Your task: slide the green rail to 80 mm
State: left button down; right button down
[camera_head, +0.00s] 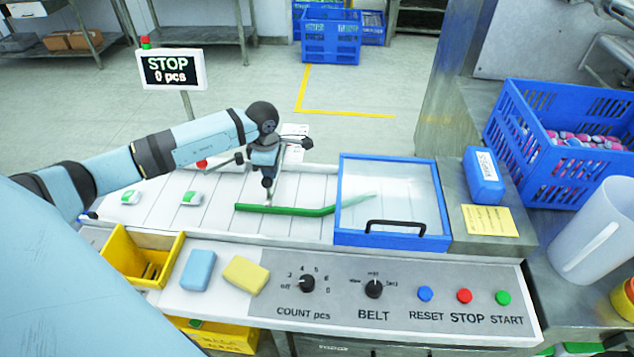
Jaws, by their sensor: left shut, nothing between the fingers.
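The green rail (300,211) lies across the white belt (210,212). Its left part runs nearly level, then its right end bends up and away beneath the clear lid of a blue-framed cover (390,240). My left gripper (268,200) points down with its fingers shut and empty. Its tips are at the far side of the rail, close to its left half; I cannot tell whether they touch it. No scale in millimetres is readable near the rail. My right gripper is not in view.
A control panel (340,292) with knobs and coloured buttons lies in front. A yellow bin (125,262) stands front left, a blue crate (545,135) at right. A display (171,69) reads STOP, 0 pcs.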

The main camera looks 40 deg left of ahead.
pick_arm(q)
notch_tip(320, 180, up, 8)
jog(key=p, duration=0.3)
jog(key=shift+w+a+p, duration=0.2)
jog(key=shift+w+p, duration=0.1)
jog(key=shift+w, duration=0.1)
dwell(0.6)
